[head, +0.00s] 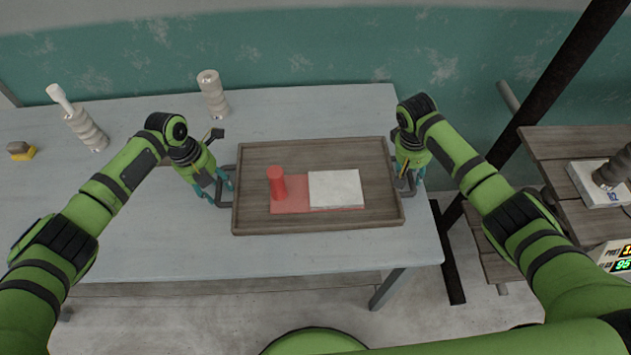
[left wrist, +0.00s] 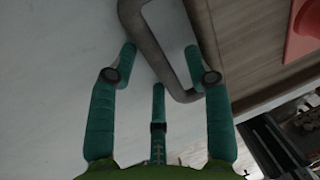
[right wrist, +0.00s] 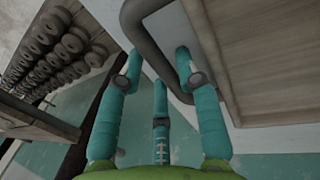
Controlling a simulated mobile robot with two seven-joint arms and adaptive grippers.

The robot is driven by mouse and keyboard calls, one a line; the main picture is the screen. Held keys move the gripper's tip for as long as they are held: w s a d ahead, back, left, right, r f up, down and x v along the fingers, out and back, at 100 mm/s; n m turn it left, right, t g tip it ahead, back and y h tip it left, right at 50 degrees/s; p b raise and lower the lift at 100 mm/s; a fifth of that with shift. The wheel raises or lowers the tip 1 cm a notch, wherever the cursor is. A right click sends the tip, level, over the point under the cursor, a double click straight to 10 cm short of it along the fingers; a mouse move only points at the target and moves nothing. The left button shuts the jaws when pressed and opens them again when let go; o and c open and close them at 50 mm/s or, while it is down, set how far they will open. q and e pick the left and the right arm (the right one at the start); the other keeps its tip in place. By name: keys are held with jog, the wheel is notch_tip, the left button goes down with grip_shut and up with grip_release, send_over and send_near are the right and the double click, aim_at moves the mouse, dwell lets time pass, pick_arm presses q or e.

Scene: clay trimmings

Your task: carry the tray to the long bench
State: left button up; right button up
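A brown wooden tray (head: 320,152) appears to rest on the pale grey table (head: 330,111). I cannot tell which surface is the long bench.
Two pale turned pieces (head: 212,94) (head: 88,130) and a yellow-brown block (head: 20,151) stand on the table's left part. A dark post (head: 560,85) stands between.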

pick_arm(q)
grip_shut()
pick_arm(e)
grip_shut()
pick_arm(q)
jog(key=shift+w+r, duration=0.1)
jog(key=shift+r, duration=0.05)
pick_arm(e)
jog(key=shift+w+r, duration=0.1)
jog(key=shift+r, duration=0.05)
